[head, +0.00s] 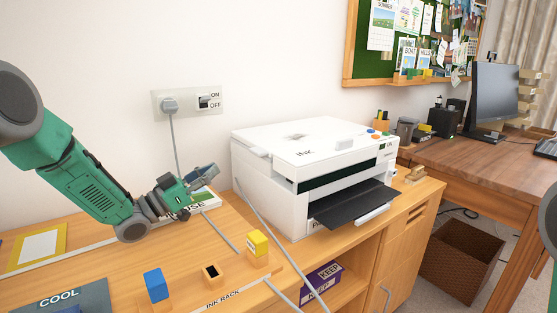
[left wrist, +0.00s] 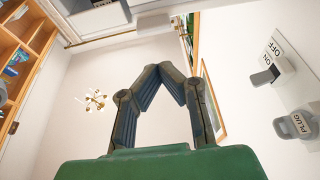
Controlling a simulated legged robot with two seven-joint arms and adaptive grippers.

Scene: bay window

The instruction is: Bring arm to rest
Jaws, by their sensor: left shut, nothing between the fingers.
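My left arm, green and grey, comes in from the left in the head view. Its left gripper (head: 212,171) is above the wooden counter (head: 130,262), left of the white printer (head: 290,150) and apart from it. In the left wrist view the gripper's fingertips (left wrist: 165,70) meet, and nothing is between them. That view looks up past the fingers to the wall and ceiling. My right gripper is not visible; only a bit of green shows at the right edge of the head view.
A blue block (head: 155,284), a yellow block (head: 257,243) and an empty holder (head: 211,274) stand along the counter's front. A grey cable hangs from the wall plug (head: 169,105) beside the ON/OFF switch (head: 205,102). A wooden desk (head: 470,160) with a monitor (head: 492,97) is at right.

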